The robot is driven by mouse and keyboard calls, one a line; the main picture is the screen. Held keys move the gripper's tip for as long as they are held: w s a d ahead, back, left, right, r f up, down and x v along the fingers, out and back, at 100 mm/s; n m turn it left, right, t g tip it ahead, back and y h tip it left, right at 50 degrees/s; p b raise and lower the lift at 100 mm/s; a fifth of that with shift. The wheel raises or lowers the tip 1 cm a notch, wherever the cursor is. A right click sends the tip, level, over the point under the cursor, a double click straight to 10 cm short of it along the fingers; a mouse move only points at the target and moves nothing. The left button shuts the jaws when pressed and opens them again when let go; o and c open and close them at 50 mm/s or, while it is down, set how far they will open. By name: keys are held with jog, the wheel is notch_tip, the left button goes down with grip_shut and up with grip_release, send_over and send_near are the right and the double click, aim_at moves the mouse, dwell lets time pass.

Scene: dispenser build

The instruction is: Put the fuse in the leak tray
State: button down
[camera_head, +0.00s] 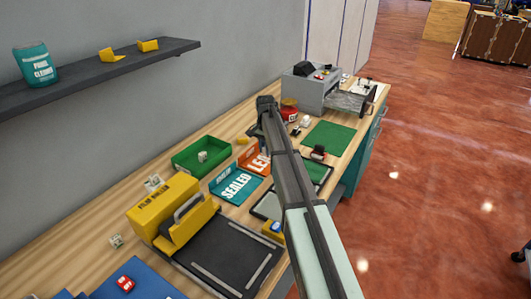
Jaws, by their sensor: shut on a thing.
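The leak tray (249,157) is a small orange tray on the bench, lettered "LEA" with the rest of its word hidden behind my arm. My arm reaches up and left across the bench. My gripper (266,103) is at its far end, beyond the leak tray and near the back wall. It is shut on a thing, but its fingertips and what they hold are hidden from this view. I cannot make out the fuse anywhere.
A teal "SEALED" tray (228,190) adjoins the leak tray's left front, and a green bin (180,163) stands behind. A yellow machine (160,205), a grey machine (315,92) and a red jar (289,109) also stand on the bench.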

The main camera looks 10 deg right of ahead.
jog(key=shift+f, duration=0.9)
jog(key=shift+f, duration=0.1)
jog(key=c, duration=0.9)
grip_release()
jog(key=shift+c, duration=0.2)
notch_tip(320, 180, up, 12)
jog(key=shift+r, duration=0.15)
